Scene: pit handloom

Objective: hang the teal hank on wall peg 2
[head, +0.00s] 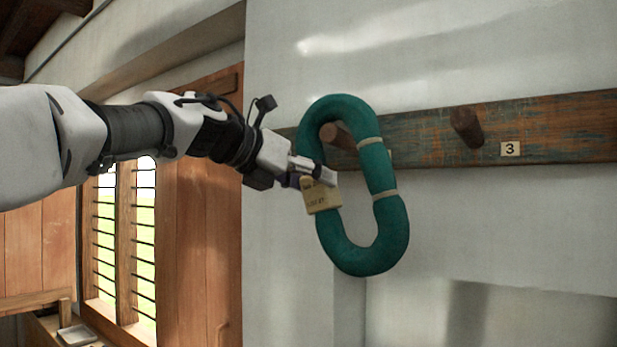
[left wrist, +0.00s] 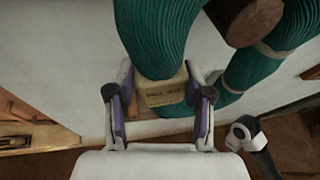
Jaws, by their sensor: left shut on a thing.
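The teal hank (head: 366,255) is a thick upright loop, slightly tilted, with pale ties and a tan tag (head: 321,197). My left gripper (head: 318,175) is shut on its left strand at the tag. In the left wrist view the fingers (left wrist: 160,103) stand on both sides of the tag (left wrist: 162,92) and strand (left wrist: 160,38). A round wooden peg (head: 335,133) shows inside the upper part of the loop, below its top bend; its end also shows in the left wrist view (left wrist: 252,22). I cannot tell how far it passes through. No number for this peg is visible. My right gripper is not in view.
A worn wooden rail (head: 560,130) runs along the white wall. Another peg (head: 466,126) stands to the right, with a label "3" (head: 510,149) beside it. A barred window (head: 125,235) and wooden shutter (head: 208,240) are at the left. The wall below the rail is clear.

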